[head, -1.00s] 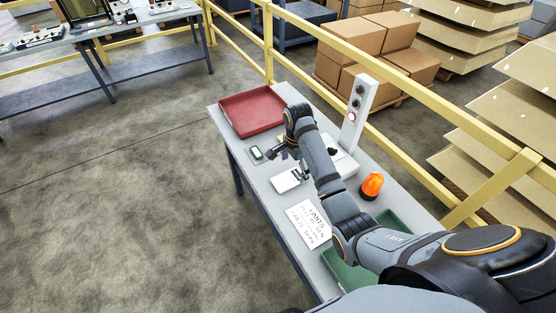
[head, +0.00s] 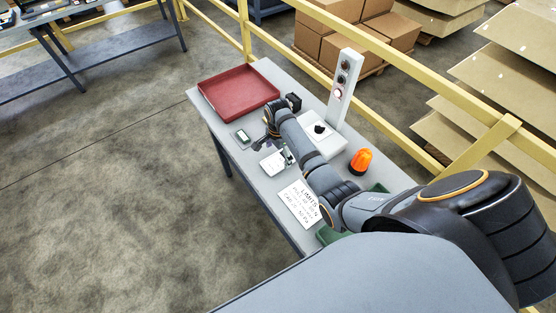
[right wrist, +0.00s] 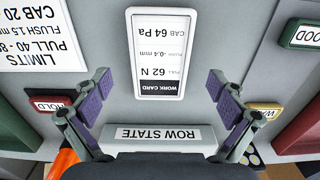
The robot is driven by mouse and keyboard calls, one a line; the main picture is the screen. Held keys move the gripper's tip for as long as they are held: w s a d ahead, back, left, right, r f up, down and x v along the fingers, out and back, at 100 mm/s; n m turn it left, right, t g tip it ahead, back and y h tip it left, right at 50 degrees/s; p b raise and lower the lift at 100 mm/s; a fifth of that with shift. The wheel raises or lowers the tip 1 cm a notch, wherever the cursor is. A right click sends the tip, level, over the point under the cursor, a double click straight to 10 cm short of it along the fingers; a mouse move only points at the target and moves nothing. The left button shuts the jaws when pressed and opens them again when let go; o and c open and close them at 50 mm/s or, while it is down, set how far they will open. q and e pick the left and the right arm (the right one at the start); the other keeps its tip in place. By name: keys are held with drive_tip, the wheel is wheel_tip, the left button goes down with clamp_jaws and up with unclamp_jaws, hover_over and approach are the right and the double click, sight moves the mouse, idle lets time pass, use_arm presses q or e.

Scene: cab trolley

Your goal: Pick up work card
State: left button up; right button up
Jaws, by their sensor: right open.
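The work card (right wrist: 157,50) is a white plate with a black band, lying flat on the grey table and reading upside down in the right wrist view. In the head view the card (head: 272,161) lies between the limits sheet and a small green-framed label. My right gripper (right wrist: 162,88) is open and empty, its purple-padded fingers on either side of the card's banded end, with no visible contact. In the head view the right gripper (head: 274,150) is at the card's far edge, partly hidden by my arm. My left gripper is not in view.
A limits sheet (head: 299,205), red tray (head: 238,92), orange lamp (head: 361,162) and white post (head: 340,88) surround the card. The wrist view shows a ROW STATE label (right wrist: 158,134), a HOLD label (right wrist: 50,103) and a GOOD label (right wrist: 302,37). A yellow railing (head: 440,95) runs behind.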

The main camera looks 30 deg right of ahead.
sight(278, 161)
wheel_tip(278, 161, down, 2)
drive_tip(key=shift+f, duration=0.35)
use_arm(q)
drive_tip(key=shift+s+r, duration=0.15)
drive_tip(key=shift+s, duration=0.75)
use_arm(e)
drive_tip(key=c, duration=1.3)
drive_tip(key=shift+r, duration=0.1)
